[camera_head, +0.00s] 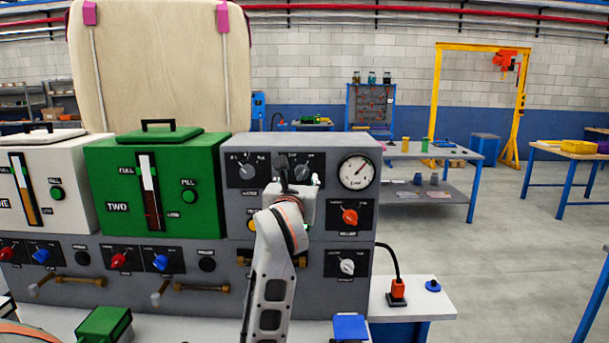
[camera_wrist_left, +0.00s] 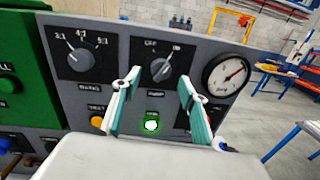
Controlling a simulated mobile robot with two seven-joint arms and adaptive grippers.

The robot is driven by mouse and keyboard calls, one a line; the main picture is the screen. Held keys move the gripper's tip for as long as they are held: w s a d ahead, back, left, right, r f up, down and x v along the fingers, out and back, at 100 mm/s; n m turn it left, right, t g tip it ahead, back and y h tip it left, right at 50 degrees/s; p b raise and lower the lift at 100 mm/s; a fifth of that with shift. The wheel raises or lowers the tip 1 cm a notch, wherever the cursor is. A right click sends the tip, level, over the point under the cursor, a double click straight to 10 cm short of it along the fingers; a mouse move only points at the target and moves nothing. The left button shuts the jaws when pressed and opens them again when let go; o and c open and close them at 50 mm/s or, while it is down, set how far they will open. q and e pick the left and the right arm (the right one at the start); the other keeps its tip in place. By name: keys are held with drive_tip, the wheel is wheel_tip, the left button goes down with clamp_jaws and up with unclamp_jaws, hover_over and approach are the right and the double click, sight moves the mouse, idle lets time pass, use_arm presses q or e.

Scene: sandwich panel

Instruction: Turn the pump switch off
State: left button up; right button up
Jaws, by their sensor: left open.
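The pump switch is a grey rotary knob (camera_wrist_left: 162,70) on a black plate, with OFF at its upper left and ON at its upper right. Its pointer appears turned up and right, towards ON. In the head view the knob (camera_head: 301,170) is partly behind my gripper. My left gripper (camera_head: 299,181) is in front of the panel just below the knob. In the left wrist view its teal-padded fingers (camera_wrist_left: 158,84) are apart, one on each side of the knob, with nothing held. Contact with the knob cannot be told. My right gripper is not in view.
A similar selector knob (camera_wrist_left: 80,56) is left of the pump switch, and a round gauge (camera_wrist_left: 226,73) is right. A lit green lamp (camera_wrist_left: 152,125) is below. A red knob (camera_head: 350,217) and a white knob (camera_head: 347,267) are lower right. A green tank (camera_head: 155,185) stands left.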

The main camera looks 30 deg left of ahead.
sight(301, 175)
use_arm(q)
drive_tip(key=x, duration=0.2)
drive_tip(key=shift+w, duration=0.25)
drive_tip(key=shift+w+a, duration=0.35)
drive_tip(key=shift+w, duration=0.25)
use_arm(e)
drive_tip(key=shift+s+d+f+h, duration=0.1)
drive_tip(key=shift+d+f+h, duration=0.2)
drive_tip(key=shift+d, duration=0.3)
use_arm(q)
drive_tip(key=c, duration=1.1)
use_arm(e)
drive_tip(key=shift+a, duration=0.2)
